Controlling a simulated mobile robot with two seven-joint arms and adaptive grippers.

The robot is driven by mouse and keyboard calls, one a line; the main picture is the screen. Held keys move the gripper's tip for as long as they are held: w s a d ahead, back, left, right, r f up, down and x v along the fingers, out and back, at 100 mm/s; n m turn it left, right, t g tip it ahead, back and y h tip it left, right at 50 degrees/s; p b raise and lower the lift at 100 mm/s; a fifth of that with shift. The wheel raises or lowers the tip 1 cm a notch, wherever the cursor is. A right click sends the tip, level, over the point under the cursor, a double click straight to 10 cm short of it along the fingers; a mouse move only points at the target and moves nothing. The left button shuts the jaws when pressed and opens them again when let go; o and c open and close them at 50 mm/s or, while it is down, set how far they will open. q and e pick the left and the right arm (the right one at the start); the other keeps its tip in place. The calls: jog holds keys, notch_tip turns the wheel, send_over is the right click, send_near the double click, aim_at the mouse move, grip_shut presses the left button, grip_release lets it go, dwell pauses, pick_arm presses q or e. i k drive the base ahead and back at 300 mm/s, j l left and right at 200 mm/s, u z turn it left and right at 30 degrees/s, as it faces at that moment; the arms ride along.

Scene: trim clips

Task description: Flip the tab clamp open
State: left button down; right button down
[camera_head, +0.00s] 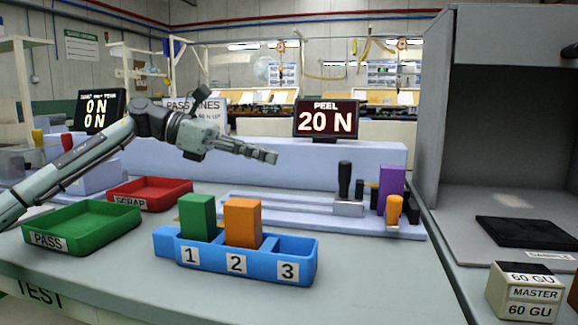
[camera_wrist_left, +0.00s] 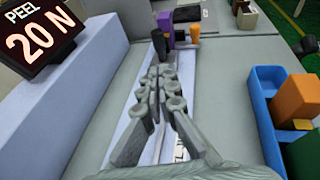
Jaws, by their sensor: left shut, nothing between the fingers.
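A light-coloured test rail (camera_head: 290,207) lies across the bench. At its right end stand a purple block (camera_head: 391,180) and an orange handle (camera_head: 394,208). A black upright handle (camera_head: 344,180) rises from a grey block (camera_head: 349,208) left of them. I cannot tell for sure which handle is the tab clamp. In the left wrist view, the purple block (camera_wrist_left: 166,20) and orange handle (camera_wrist_left: 194,32) show beyond the fingers. My left gripper (camera_head: 272,156) is shut and empty, above the rail and left of these parts; it also shows in the wrist view (camera_wrist_left: 161,72). My right gripper is out of view.
A blue three-slot rack (camera_head: 299,262) stands in front, with a green block (camera_head: 197,216) and an orange block (camera_head: 242,222). Green PASS (camera_head: 70,245) and red SCRAP (camera_head: 150,205) trays lie left. A grey booth (camera_head: 437,130) stands right. A display (camera_head: 326,119) reads 20 N.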

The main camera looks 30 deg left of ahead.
aim_at(395, 204)
jog(key=k, duration=1.5)
